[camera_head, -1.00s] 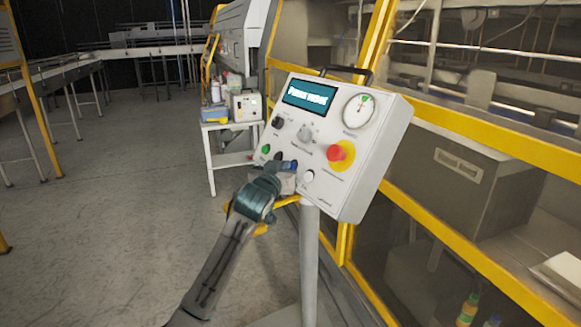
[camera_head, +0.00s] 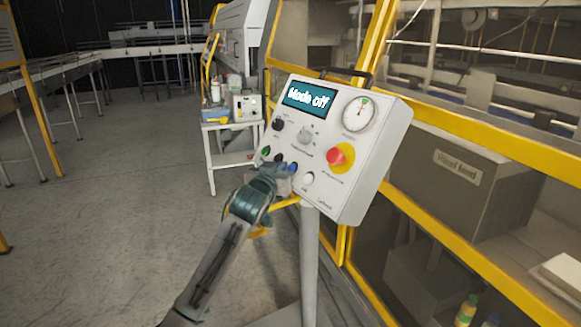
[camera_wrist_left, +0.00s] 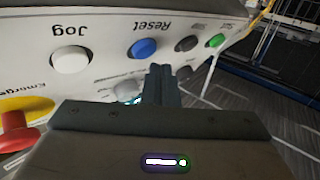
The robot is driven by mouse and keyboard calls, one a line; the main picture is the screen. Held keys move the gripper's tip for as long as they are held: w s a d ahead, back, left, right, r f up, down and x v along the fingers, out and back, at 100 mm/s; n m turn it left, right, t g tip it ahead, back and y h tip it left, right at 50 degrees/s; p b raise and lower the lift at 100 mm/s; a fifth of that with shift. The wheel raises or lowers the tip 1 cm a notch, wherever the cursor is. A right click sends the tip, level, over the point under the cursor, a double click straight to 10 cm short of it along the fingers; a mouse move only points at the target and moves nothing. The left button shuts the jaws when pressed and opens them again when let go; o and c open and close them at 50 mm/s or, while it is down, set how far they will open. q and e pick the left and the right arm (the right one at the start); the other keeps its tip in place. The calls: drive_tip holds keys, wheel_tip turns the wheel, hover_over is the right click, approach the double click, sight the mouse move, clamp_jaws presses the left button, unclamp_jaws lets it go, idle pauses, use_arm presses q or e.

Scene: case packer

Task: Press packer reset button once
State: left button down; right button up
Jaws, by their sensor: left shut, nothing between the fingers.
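The packer's control box (camera_head: 330,185) stands tilted on a grey post. Its blue reset button (camera_head: 293,168) is in the lower row; the wrist view shows it (camera_wrist_left: 143,48) under an upside-down "Reset" label. My left gripper (camera_head: 284,170) is shut and empty, just beside and below the blue button. In the wrist view its shut fingertips (camera_wrist_left: 160,72) lie close to the button, which is fully visible; whether they touch the panel I cannot tell. The display (camera_head: 309,97) reads "Mode off". My right gripper is not in view.
A red emergency button (camera_head: 337,155) on a yellow disc and a white jog button (camera_wrist_left: 71,60) sit near the blue one, with dark and green (camera_wrist_left: 217,41) buttons on its other side. A yellow guard frame (camera_head: 470,120) stands behind. Floor at left is clear.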

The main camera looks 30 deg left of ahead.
use_arm(q)
drive_tip(key=s, duration=0.1)
drive_tip(key=s+a+r+p, duration=0.2)
drive_tip(key=s, duration=0.1)
drive_tip(key=shift+r, duration=0.25)
idle(0.3)
idle(0.7)
